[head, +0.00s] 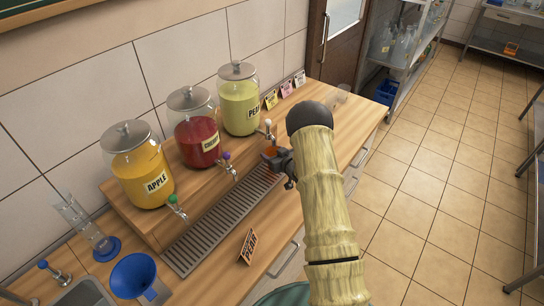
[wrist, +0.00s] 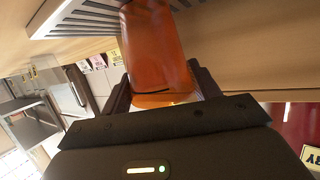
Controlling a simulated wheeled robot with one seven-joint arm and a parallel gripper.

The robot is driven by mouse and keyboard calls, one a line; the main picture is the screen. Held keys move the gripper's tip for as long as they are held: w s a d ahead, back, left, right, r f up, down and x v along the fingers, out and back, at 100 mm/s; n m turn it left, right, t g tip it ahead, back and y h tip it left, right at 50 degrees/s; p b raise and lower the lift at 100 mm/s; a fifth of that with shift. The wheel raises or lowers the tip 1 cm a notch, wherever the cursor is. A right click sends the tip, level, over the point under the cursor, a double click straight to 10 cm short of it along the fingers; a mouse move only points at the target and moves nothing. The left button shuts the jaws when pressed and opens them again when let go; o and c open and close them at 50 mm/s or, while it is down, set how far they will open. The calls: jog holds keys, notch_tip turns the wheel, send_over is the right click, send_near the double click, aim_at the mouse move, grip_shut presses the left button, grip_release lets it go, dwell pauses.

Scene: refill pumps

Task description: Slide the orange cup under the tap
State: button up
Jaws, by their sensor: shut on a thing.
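The orange cup (wrist: 152,45) fills the upper middle of the wrist view, between the two dark fingers of my gripper (wrist: 163,88). My gripper is shut on it. In the head view, only a small piece of the cup (head: 270,151) shows beside my gripper (head: 272,158), close to the pear tap (head: 267,130) with its white knob. The cup is at the far end of the slotted drip tray (head: 212,222). My arm and gripper hide part of this area, so I cannot tell whether the cup is exactly under the spout.
Jars of apple (head: 143,170), cherry (head: 197,130) and pear (head: 240,100) stand on a wooden step. The cherry tap (head: 229,165) and apple tap (head: 175,205) jut over the tray. A pear sign (head: 248,246) and blue funnel (head: 135,275) are nearer.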

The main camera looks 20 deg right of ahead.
jog(key=o, duration=1)
jog(key=b+v, duration=0.5)
jog(key=v, duration=1.2)
jog(key=shift+s, duration=0.25)
jog(key=shift+w+r, duration=0.1)
